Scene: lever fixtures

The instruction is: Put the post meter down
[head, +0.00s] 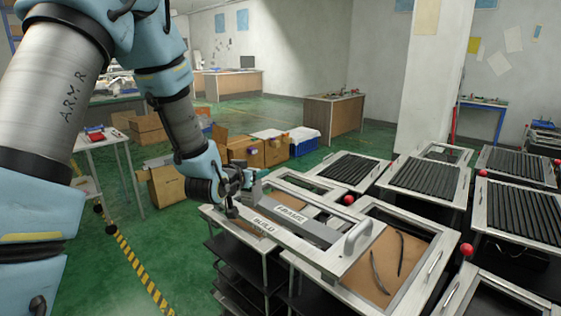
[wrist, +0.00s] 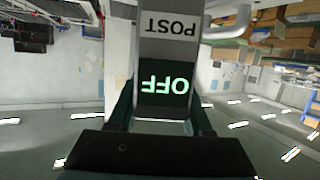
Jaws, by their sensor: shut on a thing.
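The post meter (wrist: 165,60) fills the upper middle of the wrist view. It is a grey bar with a white POST label and a dark display with OFF in pale green, both upside down in the picture. My gripper (wrist: 160,103) is shut on it, with one dark finger on each side of the display. In the head view my gripper (head: 234,187) is at the near left end of a white-framed bench top, by the BUILD label (head: 264,224). A small grey piece at the gripper may be the meter; its labels are not readable there.
A grey plate marked ENAMEL (head: 290,214) lies on the bench behind BUILD. A tan panel (head: 384,262) with two dark strips is to the right. Ribbed dark panels (head: 352,169) and red knobs (head: 348,200) stand beyond. Green floor (head: 120,280) is open at the left.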

